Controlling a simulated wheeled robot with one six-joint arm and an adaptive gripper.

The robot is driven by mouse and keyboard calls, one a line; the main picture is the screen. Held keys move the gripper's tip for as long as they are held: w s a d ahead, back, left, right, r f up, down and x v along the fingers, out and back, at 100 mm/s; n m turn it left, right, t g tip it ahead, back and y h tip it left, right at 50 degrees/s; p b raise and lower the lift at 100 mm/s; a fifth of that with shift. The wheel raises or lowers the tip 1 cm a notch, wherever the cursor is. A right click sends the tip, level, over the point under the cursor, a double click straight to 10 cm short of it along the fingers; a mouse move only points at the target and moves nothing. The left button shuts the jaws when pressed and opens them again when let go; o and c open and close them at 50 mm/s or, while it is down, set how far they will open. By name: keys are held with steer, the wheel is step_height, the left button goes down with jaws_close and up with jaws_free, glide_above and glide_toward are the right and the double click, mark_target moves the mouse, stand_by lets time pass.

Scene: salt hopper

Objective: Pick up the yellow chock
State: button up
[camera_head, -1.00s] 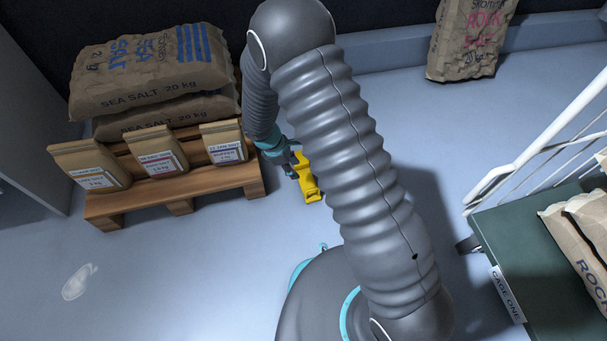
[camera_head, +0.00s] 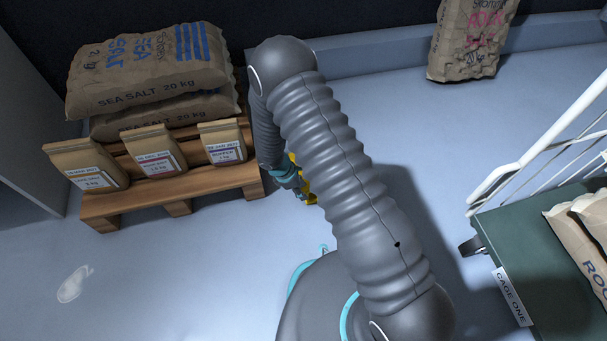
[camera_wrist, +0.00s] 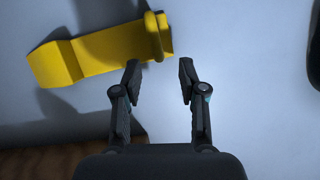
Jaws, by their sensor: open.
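The yellow chock (camera_wrist: 85,57) lies on the pale floor in the upper left of the wrist view, a wedge-like block with a raised ring at its right end. My gripper (camera_wrist: 159,78) is open and empty. Its left fingertip appears close to the chock's right end in the picture; whether they touch I cannot tell. In the head view, only slivers of the chock (camera_head: 311,198) show beside my gripper (camera_head: 303,192), right of the pallet; my arm hides the rest.
A wooden pallet (camera_head: 178,206) holds salt sacks (camera_head: 150,75) and small paper bags (camera_head: 153,153), close left of my gripper. A green cage trolley (camera_head: 520,240) with white rails stands at the right. A rock salt sack (camera_head: 470,40) stands at the back.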

mark_target(307, 194)
steer(key=shift+b+x, duration=0.45)
steer(key=shift+x, duration=1.9)
steer(key=shift+d+r, duration=0.1)
jaws_close()
